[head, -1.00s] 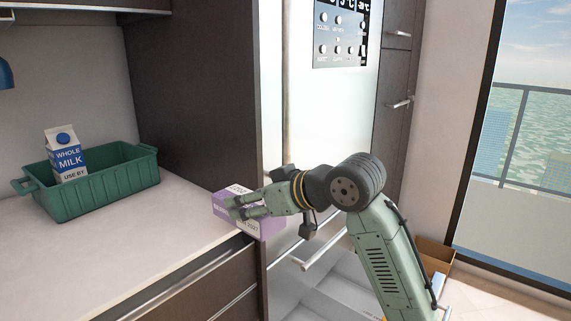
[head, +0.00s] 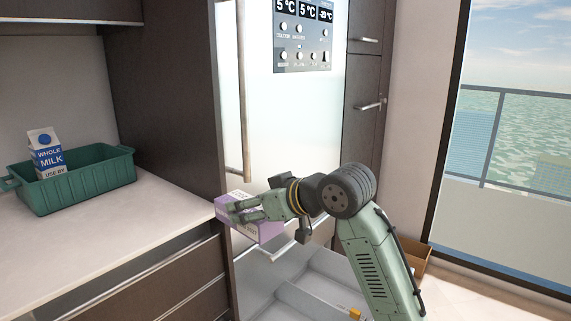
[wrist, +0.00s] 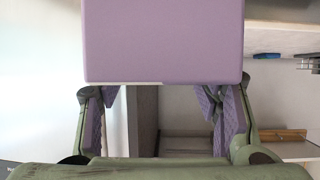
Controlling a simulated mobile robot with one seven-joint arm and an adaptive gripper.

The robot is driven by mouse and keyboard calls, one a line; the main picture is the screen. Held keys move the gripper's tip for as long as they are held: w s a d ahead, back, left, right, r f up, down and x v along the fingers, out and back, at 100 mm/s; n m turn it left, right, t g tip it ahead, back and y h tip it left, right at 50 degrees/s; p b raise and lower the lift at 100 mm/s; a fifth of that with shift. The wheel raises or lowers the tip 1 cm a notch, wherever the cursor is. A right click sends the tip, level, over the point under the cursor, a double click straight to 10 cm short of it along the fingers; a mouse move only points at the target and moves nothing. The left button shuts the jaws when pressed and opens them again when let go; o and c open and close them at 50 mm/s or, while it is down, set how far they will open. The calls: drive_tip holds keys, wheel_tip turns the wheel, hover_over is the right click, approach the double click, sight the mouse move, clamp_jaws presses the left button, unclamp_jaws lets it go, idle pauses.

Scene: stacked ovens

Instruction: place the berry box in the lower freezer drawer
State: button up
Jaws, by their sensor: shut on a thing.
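The berry box is a purple and white carton (head: 262,231) in the head view. My gripper (head: 243,211) is shut on it and holds it in front of the fridge, by the right end of the counter. In the wrist view the purple box (wrist: 163,40) fills the top middle between the two fingers (wrist: 160,105). The open freezer drawer (head: 318,290) is a pale bin low in front of the fridge, below and right of the box; my arm covers part of it. Which drawer level it is, I cannot tell for sure.
A green crate (head: 85,186) holding a milk carton (head: 46,155) stands on the counter (head: 110,235) at left. The tall fridge (head: 300,130) has a long vertical handle. A brown cardboard box (head: 417,258) sits on the floor behind my arm. A small orange item (head: 355,313) shows in the drawer.

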drive_tip(key=w+d+f+m+t+h, duration=0.2)
drive_tip(key=w+d+f+m+h, duration=0.3)
drive_tip(key=w+f, duration=0.55)
drive_tip(key=d+f+m+t+h, duration=0.15)
drive_tip(key=d+f, duration=0.25)
drive_tip(key=f, duration=1.2)
drive_tip(key=s+f+m+h, duration=0.1)
drive_tip(key=s+f, duration=0.3)
drive_tip(key=f, duration=0.6)
drive_tip(key=s+a+f+m+h, duration=0.1)
drive_tip(key=s+f, duration=0.3)
drive_tip(key=f, duration=0.6)
drive_tip(key=s+a+f+m+t+h, duration=0.1)
drive_tip(key=s+f, duration=0.3)
drive_tip(key=f, duration=0.6)
drive_tip(key=shift+s+a, duration=0.15)
